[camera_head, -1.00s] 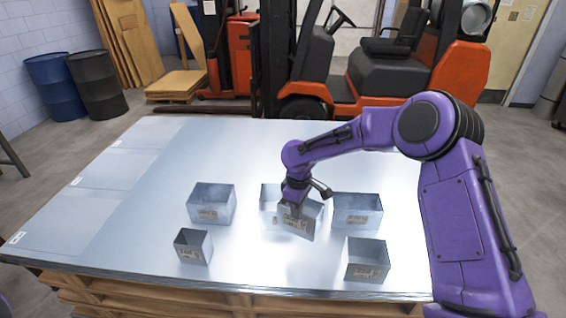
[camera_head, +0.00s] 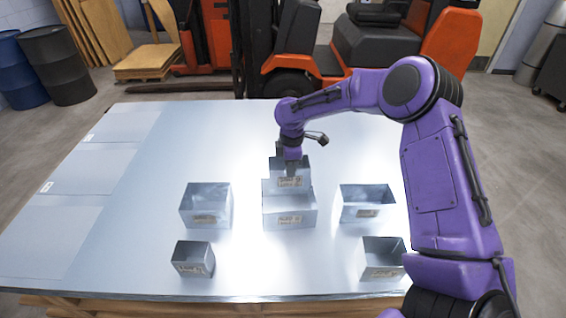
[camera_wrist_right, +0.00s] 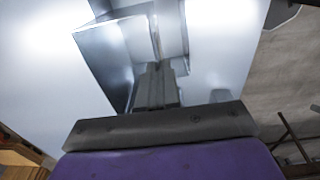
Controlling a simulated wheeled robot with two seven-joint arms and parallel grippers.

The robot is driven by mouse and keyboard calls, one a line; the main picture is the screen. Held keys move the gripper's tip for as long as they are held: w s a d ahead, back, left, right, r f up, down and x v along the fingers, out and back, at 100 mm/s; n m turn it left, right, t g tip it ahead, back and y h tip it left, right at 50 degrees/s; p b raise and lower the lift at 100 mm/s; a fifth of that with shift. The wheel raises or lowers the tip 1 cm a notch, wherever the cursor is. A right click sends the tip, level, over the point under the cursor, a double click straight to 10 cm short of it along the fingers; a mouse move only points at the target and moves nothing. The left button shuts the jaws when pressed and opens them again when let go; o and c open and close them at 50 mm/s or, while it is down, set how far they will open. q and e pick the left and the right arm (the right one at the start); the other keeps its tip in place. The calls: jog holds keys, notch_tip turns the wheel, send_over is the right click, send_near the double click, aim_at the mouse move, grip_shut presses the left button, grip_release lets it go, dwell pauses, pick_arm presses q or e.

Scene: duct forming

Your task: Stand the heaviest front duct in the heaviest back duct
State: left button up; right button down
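My right gripper (camera_head: 291,167) is shut on the wall of a small grey metal front duct (camera_head: 289,181). The duct is upright, over the middle back duct (camera_head: 289,219), a wider open box with a label. Its lower edge overlaps the back duct's opening in the head view; I cannot tell how far it is inside. In the right wrist view the gripper (camera_wrist_right: 157,80) pinches a thin sheet wall, with shiny duct walls (camera_wrist_right: 112,55) around it. Markings on the labels are too small to read. My left gripper is not in view.
Other back ducts stand left (camera_head: 206,206) and right (camera_head: 367,204). Front ducts stand front left (camera_head: 193,260) and front right (camera_head: 381,260). All are on a sheet-metal table top (camera_head: 140,220). Flat sheets (camera_head: 75,170) lie at left. A forklift (camera_head: 370,60) stands behind.

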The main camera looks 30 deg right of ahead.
aim_at(289, 189)
jog(key=f+b, duration=0.1)
jog(key=f, duration=0.1)
jog(key=f+b, duration=0.2)
jog(key=f, duration=0.1)
jog(key=f+b, duration=0.1)
jog(key=f, duration=0.1)
jog(key=shift+s+a+f+b, duration=0.25)
jog(key=shift+a+b, duration=0.05)
jog(key=shift+w+f, duration=0.15)
jog(key=shift+f, duration=0.6)
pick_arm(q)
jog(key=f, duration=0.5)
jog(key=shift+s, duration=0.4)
pick_arm(e)
jog(key=shift+r, duration=0.1)
